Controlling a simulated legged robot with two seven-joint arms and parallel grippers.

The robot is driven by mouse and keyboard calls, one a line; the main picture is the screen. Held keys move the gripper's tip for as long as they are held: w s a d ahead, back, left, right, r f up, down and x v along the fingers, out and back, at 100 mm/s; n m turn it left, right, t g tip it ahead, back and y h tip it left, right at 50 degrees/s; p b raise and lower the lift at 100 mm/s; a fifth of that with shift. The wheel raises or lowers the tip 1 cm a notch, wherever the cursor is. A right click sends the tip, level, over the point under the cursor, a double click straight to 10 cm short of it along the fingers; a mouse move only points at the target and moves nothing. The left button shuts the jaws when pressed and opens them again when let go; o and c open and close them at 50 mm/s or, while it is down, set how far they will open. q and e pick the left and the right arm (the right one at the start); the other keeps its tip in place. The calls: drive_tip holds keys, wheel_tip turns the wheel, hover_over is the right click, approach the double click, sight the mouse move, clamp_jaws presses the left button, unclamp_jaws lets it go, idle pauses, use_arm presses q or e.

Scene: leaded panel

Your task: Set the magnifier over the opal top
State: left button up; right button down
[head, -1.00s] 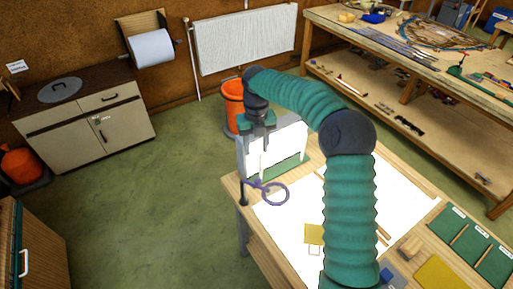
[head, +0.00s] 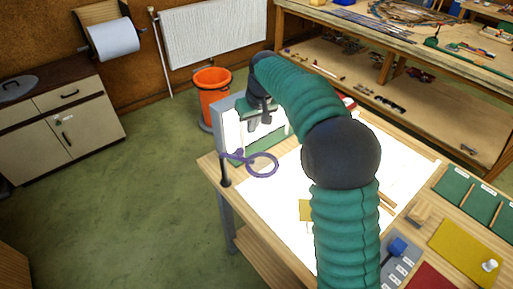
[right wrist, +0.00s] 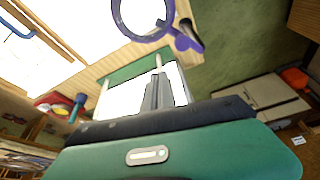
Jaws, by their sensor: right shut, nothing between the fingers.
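The magnifier (head: 262,165) is a purple ring on a short arm with a purple knob, joined to a dark post at the table's left corner. In the head view its ring overlaps the left edge of the glowing white opal top (head: 285,215). The ring also shows at the top of the right wrist view (right wrist: 116,14), against bright white. My right gripper (head: 265,121) is shut and empty, behind and above the ring in the picture, apart from it. Its fingers show in the right wrist view (right wrist: 158,92). My right arm hides part of the top. My left gripper is out of view.
A pale upright box (head: 229,125) stands at the table's back edge, close to my gripper. A yellow piece (head: 305,210) lies on the top. Green trays (head: 458,190) and a yellow sheet (head: 468,252) are at right. An orange bucket (head: 212,95) stands behind. Floor at left is clear.

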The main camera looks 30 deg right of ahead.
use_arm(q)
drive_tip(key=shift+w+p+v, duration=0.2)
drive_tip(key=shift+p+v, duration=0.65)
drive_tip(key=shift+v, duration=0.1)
use_arm(e)
wheel_tip(320, 180, down, 9)
drive_tip(key=shift+s, duration=0.45)
drive_tip(key=shift+w+a, duration=0.1)
